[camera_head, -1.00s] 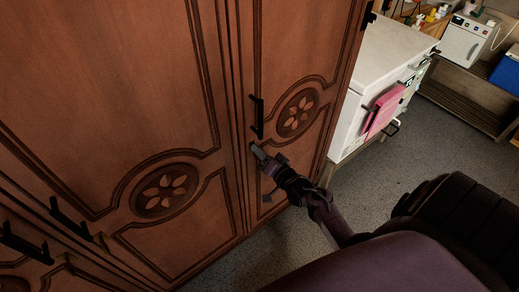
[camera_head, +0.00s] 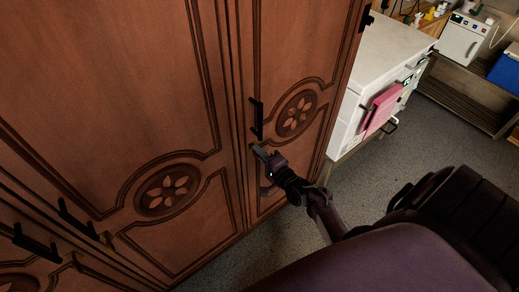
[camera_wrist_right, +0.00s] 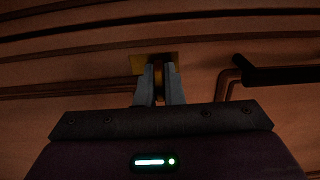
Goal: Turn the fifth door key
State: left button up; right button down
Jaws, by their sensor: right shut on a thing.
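My right gripper (camera_head: 262,156) is at the rightmost wooden door (camera_head: 300,60), just below its black bar handle (camera_head: 256,118). In the right wrist view the fingers of my right gripper (camera_wrist_right: 158,97) are shut on the brass door key (camera_wrist_right: 158,70), which sits at a brass keyhole plate (camera_wrist_right: 138,64). The fingers hide most of the key, so its angle is hard to tell. The black handle also shows in the right wrist view (camera_wrist_right: 280,75), to the right of the fingers. My left gripper is not in view.
More cabinet doors with black handles (camera_head: 35,244) and brass keys (camera_head: 106,239) stand at the left. A white cabinet (camera_head: 385,60) with a pink item (camera_head: 383,108) stands at the right of the wardrobe. Grey floor (camera_head: 375,170) lies open in front of it.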

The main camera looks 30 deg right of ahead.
dwell(0.5)
jog(key=c, duration=1.6)
grip_release()
jog(key=shift+o, duration=0.2)
jog(key=s+b, duration=0.1)
jog(key=s, duration=0.6)
jog(key=shift+s+d, duration=0.35)
jog(key=shift+s, duration=0.05)
